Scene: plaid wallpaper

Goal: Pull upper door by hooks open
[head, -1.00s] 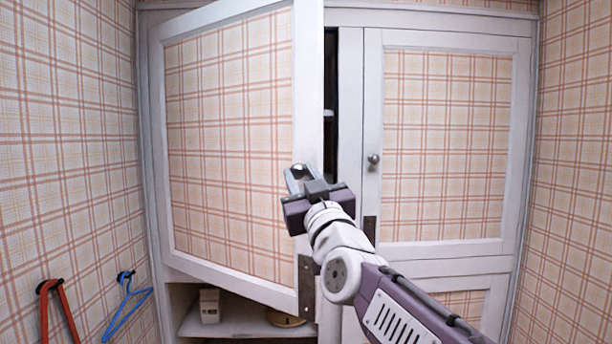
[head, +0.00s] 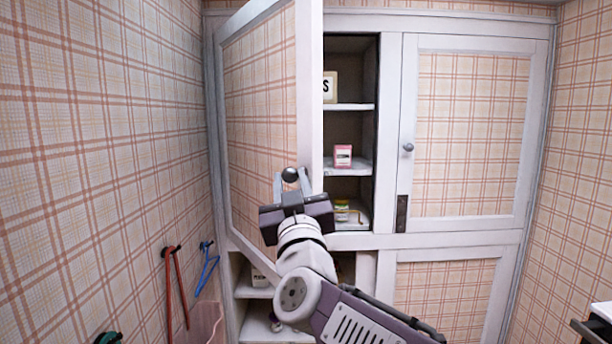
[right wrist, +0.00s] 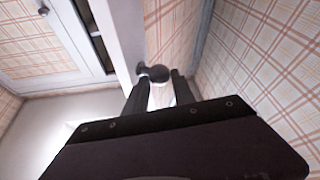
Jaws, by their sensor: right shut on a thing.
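The upper left cupboard door (head: 262,125) has a plaid panel in a white frame and stands swung well open toward me. Its dark round knob (head: 290,175) is at the free edge and also shows in the right wrist view (right wrist: 156,73). My right gripper (head: 291,185) is shut on this knob; its dark fingers (right wrist: 163,90) sit on either side of it in the right wrist view. The upper right door (head: 472,135) is closed, with a round knob (head: 408,147). My left gripper is not in view.
Shelves inside hold a pink box (head: 343,156) and a sign (head: 329,87). An appliance edge (head: 592,330) shows at lower right.

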